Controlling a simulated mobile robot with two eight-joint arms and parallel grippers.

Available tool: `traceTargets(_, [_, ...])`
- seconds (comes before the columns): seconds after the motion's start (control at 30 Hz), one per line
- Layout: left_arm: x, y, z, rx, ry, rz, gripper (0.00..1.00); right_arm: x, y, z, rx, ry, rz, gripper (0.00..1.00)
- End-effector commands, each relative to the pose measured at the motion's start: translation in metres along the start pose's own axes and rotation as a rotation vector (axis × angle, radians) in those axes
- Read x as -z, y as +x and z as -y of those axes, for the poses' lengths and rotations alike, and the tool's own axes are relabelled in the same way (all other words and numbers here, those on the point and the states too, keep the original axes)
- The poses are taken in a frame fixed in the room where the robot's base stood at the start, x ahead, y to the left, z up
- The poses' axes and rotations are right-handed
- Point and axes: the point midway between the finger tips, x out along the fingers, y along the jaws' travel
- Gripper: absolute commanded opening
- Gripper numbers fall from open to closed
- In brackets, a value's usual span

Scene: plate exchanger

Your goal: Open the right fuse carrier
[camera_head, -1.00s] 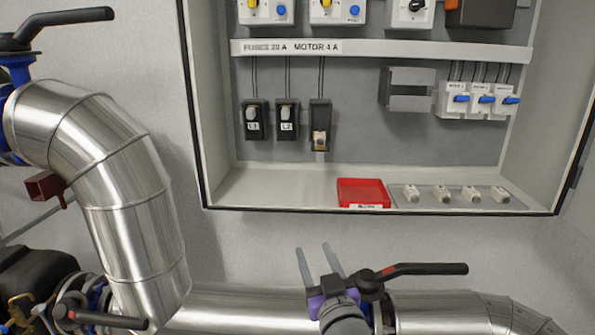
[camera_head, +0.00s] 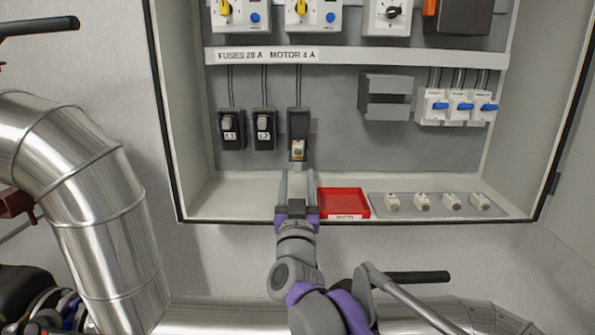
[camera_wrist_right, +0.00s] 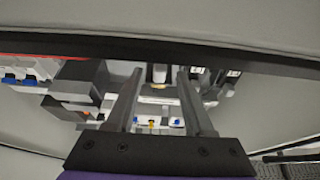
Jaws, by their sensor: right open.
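Three black fuse carriers hang in a row in the cabinet. The left two, L1 (camera_head: 231,130) and L2 (camera_head: 264,128), have pale knobs near the top. The right fuse carrier (camera_head: 298,124) looks different: its lower part appears swung down and out, with a pale and amber piece at its lower end. My right gripper (camera_head: 297,178) is open and empty just below it, fingers pointing up toward it and apart from it. In the right wrist view the carrier (camera_wrist_right: 160,73) shows between the fingertips (camera_wrist_right: 160,76). My left gripper is out of view.
A red tray (camera_head: 343,203) lies on the cabinet floor just right of my gripper. Beside it a grey plate (camera_head: 437,213) holds several pale fuses. Blue-levered breakers (camera_head: 459,106) sit at right. The cabinet's front lip (camera_head: 220,220) runs below.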

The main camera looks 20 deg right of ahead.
Motion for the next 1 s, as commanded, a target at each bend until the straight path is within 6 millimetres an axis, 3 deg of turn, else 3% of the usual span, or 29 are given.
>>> traceTargets(0.17, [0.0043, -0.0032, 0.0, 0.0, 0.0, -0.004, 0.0, 0.0005, 0.0146, -0.0002, -0.001, 0.0, -0.001, 0.53])
traceTargets(0.47, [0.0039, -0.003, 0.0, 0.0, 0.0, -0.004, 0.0, -0.0005, 0.0157, -0.0002, 0.0, 0.0, 0.0, 0.53])
traceTargets(0.77, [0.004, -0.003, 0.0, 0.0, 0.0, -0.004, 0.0, -0.0004, 0.0156, -0.0001, 0.0, 0.0, 0.0, 0.0])
traceTargets(1.0, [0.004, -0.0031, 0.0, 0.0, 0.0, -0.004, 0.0, -0.0004, 0.0156, -0.0001, 0.0, 0.0, 0.0, 0.0])
